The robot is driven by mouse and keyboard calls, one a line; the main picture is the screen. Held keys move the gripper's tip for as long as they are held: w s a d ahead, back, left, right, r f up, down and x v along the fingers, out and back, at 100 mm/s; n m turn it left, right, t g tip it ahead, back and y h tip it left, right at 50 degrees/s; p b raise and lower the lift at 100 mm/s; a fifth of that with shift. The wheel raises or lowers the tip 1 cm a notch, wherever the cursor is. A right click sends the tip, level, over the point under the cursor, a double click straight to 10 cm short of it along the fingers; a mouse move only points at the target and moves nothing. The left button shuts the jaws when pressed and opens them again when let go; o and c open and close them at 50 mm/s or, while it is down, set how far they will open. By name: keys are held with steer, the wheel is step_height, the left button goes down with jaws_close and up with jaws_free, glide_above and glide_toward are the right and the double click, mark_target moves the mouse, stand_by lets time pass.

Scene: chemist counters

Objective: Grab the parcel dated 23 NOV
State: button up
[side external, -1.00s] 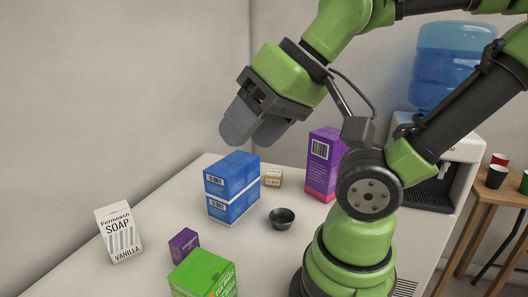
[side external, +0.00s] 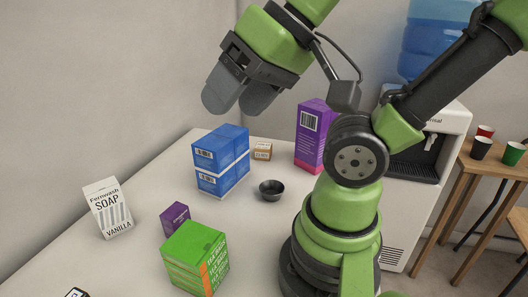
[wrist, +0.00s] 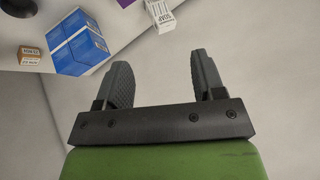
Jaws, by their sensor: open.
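A small orange-brown carton with a pale label (side external: 262,151) stands on the counter behind the blue boxes. It also shows at the left of the wrist view (wrist: 29,56), with its label upside down. The date on it is too small to read surely. My gripper (side external: 237,98) is open and empty, raised above the counter, to the left of the carton in the side view. In the wrist view its two fingers (wrist: 160,80) are apart with only wall and counter beyond. A dark box with a white label (side external: 76,293) is cut off at the bottom left.
Blue boxes (side external: 220,162) stand beside the carton, with a dark bowl (side external: 271,190) in front. A tall purple box (side external: 311,136), a small purple box (side external: 175,218), green boxes (side external: 195,258) and a soap carton (side external: 108,208) share the counter (side external: 135,255).

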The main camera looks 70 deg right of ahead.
steer(key=shift+o, duration=1.4)
steer(key=w+d+n+g+h, duration=0.1)
steer(key=w+d+n+h, duration=0.25)
steer(key=w+d, duration=0.25)
steer(key=n+g+h, duration=0.3)
steer(key=n+g, duration=0.1)
steer(key=n, duration=1)
glide_above(263, 146)
steer(key=w+a, duration=0.3)
steer(key=a, duration=0.7)
steer(key=f, duration=1.2)
steer(key=shift+s+a+f, duration=0.15)
steer(key=shift+s+f, duration=0.1)
steer(key=s+d+f+n, duration=0.1)
steer(key=d+f+n, duration=0.1)
steer(key=d+f, duration=0.1)
steer(key=s+d+f+n+g, duration=0.1)
steer(key=d+f+n, duration=0.1)
steer(key=f, duration=0.3)
steer(key=s+d+f+n, duration=0.1)
steer(key=d+f+n, duration=0.1)
steer(key=d+f, duration=0.1)
steer(key=shift+d+f+g, duration=0.3)
steer(key=shift+f, duration=0.3)
steer(key=shift+x, duration=2.85)
